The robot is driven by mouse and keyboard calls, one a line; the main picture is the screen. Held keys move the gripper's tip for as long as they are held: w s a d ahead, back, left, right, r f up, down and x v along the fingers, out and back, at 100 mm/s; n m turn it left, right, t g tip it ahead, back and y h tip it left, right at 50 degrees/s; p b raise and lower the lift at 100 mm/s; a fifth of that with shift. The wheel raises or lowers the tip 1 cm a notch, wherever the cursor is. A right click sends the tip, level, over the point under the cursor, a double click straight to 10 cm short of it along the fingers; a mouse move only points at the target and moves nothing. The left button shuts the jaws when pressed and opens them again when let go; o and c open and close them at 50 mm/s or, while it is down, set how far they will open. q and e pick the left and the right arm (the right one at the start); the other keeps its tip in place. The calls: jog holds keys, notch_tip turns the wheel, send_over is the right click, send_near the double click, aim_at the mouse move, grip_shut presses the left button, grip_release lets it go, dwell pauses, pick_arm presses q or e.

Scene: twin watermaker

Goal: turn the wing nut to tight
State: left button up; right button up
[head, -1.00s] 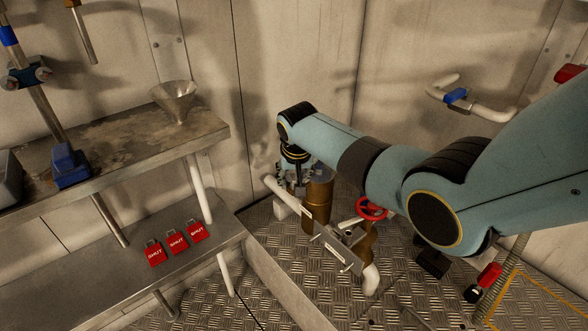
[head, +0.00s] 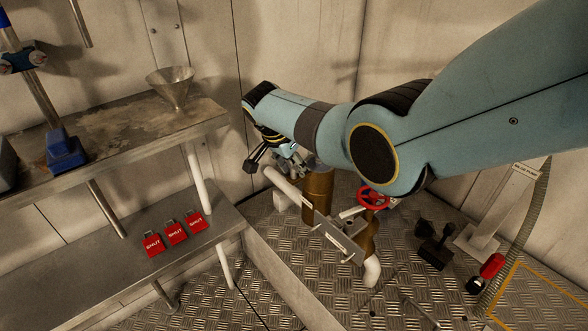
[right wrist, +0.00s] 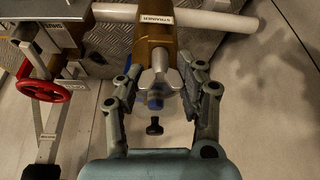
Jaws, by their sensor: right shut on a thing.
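In the right wrist view a grey wing nut (right wrist: 158,82) with a blue-ended stem sits on the end of the brown strainer body (right wrist: 155,40), which carries a STRAINER label. My right gripper (right wrist: 158,92) has one finger on each side of the wing nut and is shut on it. In the head view my right gripper (head: 278,158) is at the top of the brown strainer (head: 318,195), and my wrist hides the wing nut there. My left gripper is not in view.
A red handwheel valve (head: 373,197) stands right of the strainer, with white pipe (head: 290,190) beside it. A steel bench (head: 110,150) with a funnel (head: 172,88) is at left, and several red SHUT tags (head: 176,232) lie on its lower shelf. A black pedal-like object (head: 433,250) is on the floor.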

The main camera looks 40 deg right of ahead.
jog(key=shift+w+r+m+b, duration=0.15)
jog(key=shift+w+m+b, duration=0.15)
jog(key=shift+m, duration=0.3)
jog(key=shift+r+m, duration=0.1)
jog(key=shift+m, duration=0.2)
jog(key=o, duration=1)
jog(key=shift+s, duration=0.15)
jog(key=v, duration=1.1)
jog(key=shift+w+a+r, duration=0.2)
jog(key=shift+r, duration=0.15)
